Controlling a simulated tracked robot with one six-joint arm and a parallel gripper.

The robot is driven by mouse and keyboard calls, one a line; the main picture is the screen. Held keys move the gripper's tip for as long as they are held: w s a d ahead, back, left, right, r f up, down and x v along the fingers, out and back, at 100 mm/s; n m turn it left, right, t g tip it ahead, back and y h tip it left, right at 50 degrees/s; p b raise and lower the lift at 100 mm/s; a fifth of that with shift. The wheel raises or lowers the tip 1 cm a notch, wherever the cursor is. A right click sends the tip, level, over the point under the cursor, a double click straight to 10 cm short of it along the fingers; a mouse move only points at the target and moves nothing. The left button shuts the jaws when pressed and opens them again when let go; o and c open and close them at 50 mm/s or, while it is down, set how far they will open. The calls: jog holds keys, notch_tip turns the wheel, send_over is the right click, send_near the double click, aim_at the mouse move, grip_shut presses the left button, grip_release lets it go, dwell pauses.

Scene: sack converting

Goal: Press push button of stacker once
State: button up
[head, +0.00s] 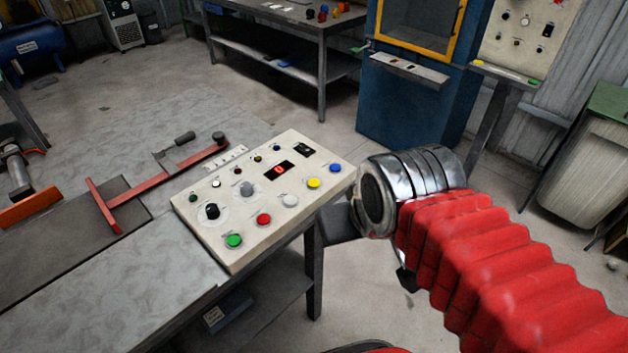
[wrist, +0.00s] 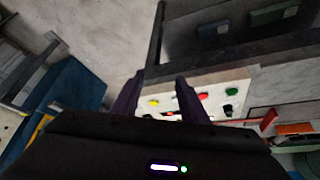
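A beige control panel (head: 240,235) sits on the near end of the workbench. Along its front edge are a green button (head: 234,241), a red button (head: 264,219), a white button (head: 290,200), a yellow button (head: 313,183) and a blue button (head: 335,168). I see no readable label telling which belongs to the stacker. My gripper (wrist: 160,80) is open and empty in the wrist view, with the panel (wrist: 237,76) beyond its fingers. The yellow button (wrist: 153,103) shows between the fingers; the blue one is not visible there. In the head view my wrist hides most of the gripper.
A blue cabinet (head: 405,110) stands beyond. Floor between is clear.

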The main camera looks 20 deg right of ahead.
grip_shut()
dwell(1.5)
